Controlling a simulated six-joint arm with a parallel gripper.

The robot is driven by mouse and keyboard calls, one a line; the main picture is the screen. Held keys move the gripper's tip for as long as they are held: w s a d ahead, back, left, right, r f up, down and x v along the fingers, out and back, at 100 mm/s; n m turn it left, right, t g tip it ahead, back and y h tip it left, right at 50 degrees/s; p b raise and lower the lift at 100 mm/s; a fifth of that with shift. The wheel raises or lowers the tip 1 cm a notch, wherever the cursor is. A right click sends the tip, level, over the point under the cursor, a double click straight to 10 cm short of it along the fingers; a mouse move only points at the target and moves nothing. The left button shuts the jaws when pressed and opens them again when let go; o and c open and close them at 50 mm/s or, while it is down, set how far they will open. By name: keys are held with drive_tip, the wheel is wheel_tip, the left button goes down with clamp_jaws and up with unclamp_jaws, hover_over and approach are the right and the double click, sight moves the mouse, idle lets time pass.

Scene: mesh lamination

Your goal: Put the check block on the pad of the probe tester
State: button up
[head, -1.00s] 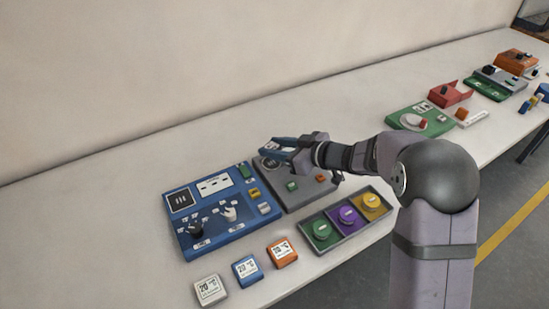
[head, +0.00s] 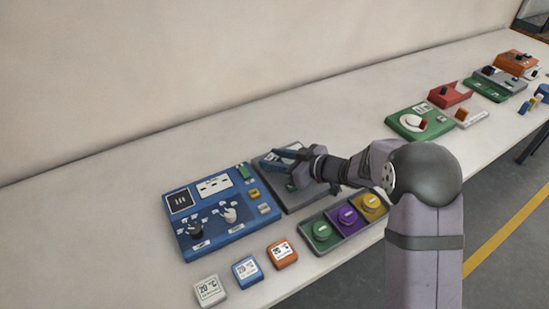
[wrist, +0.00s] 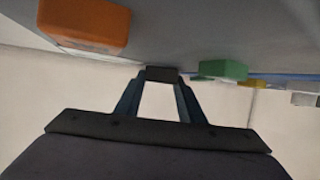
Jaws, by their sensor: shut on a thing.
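My gripper (head: 277,157) is low over the grey panel (head: 264,170) right of the blue console, which I take to be the probe tester. Its fingers are shut on a small dark block (wrist: 162,74), seen between the tips in the wrist view and taken to be the check block. The block is at or just above the grey surface (wrist: 190,35); I cannot tell whether it touches. The pad is hidden by my gripper in the head view.
The blue console (head: 215,238) with knobs lies left of the panel. A tray (head: 345,243) with green, purple and yellow round pieces is in front. White (head: 210,291), blue (head: 247,271) and orange (head: 282,255) temperature blocks line the front edge. The table behind the panel is clear.

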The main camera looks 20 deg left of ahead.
drive_tip(key=o, duration=1.1)
drive_tip(key=shift+r, duration=0.2)
drive_tip(key=v, duration=1.2)
drive_tip(key=shift+f, duration=0.1)
